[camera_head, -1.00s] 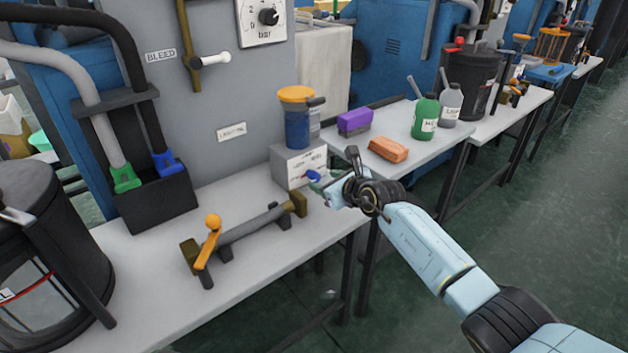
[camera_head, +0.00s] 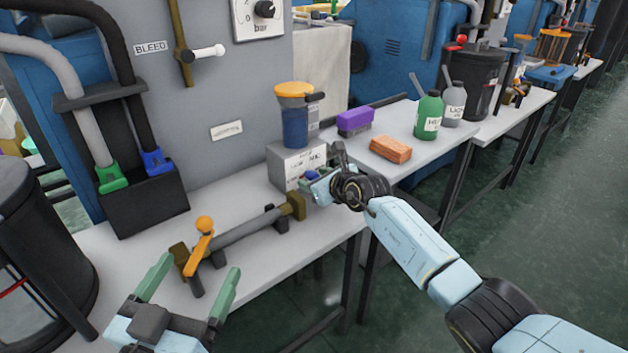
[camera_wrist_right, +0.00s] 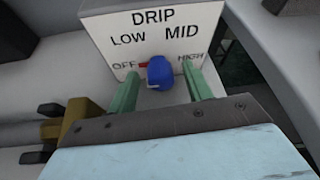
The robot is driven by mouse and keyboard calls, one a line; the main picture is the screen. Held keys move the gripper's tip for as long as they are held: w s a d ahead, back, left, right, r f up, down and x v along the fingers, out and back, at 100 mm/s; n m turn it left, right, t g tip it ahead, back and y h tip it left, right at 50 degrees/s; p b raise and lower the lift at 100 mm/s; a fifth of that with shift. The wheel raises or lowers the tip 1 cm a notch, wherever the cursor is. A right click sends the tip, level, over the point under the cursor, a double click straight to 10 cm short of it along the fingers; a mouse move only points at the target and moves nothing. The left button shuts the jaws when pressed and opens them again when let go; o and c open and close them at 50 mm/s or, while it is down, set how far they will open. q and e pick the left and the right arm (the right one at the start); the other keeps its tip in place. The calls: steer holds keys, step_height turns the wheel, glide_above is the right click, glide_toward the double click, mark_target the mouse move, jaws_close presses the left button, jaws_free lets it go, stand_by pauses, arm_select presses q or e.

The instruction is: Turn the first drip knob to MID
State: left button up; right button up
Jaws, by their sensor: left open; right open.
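The drip box (camera_head: 292,163) is a pale box on the near bench, under a blue cup with an orange lid (camera_head: 295,118). In the right wrist view its face (camera_wrist_right: 151,32) reads DRIP, with OFF, LOW, MID and HIGH. The blue drip knob (camera_wrist_right: 160,72) is on that face, with a red pointer (camera_wrist_right: 143,65) toward OFF. My right gripper (camera_wrist_right: 167,92) is open, its green fingers on either side of the knob; contact cannot be told. In the head view my right gripper (camera_head: 318,182) is at the box front and partly hides the knob. My left gripper (camera_head: 190,290) is open and empty at the lower left.
A grey bar with an orange lever (camera_head: 200,245) lies on the near bench (camera_head: 140,265), close to my left gripper. A dark drum (camera_head: 40,240) stands at the left. An orange brick (camera_head: 390,150), purple block (camera_head: 355,122) and bottles (camera_head: 428,115) stand on the bench behind.

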arm_select(q)
steer(key=shift+r, duration=0.25)
arm_select(e)
steer(key=c, duration=1)
steer(key=shift+o, duration=0.2)
arm_select(q)
steer(key=shift+f, duration=0.1)
arm_select(e)
steer(key=shift+w+d+m+g+y, duration=0.1)
steer(key=shift+m+g+y, duration=0.4)
steer(key=shift+m, duration=0.5)
steer(key=shift+f+m+g+y+b, duration=0.1)
steer(key=shift+m+g+y+b, duration=0.2)
steer(key=shift+m+y, duration=0.35)
arm_select(q)
steer(key=shift+s+d+r+t+h+b, duration=0.15)
steer(key=shift+s+r+t+h, duration=0.1)
steer(key=shift+r+t, duration=0.5)
steer(key=shift+s+r+t+h+b, duration=0.1)
steer(key=shift+s+r+t+h, duration=0.1)
steer(key=shift+r+t, duration=0.5)
steer(key=shift+s+d+r+t+h+b, duration=0.2)
steer(key=shift+r+t, duration=0.25)
steer(key=shift+r, duration=0.6)
arm_select(e)
steer(key=shift+d+m+y, duration=0.1)
steer(key=shift+m+y, duration=0.25)
steer(key=shift+m, duration=0.4)
arm_select(q)
steer(key=shift+s+a, duration=0.1)
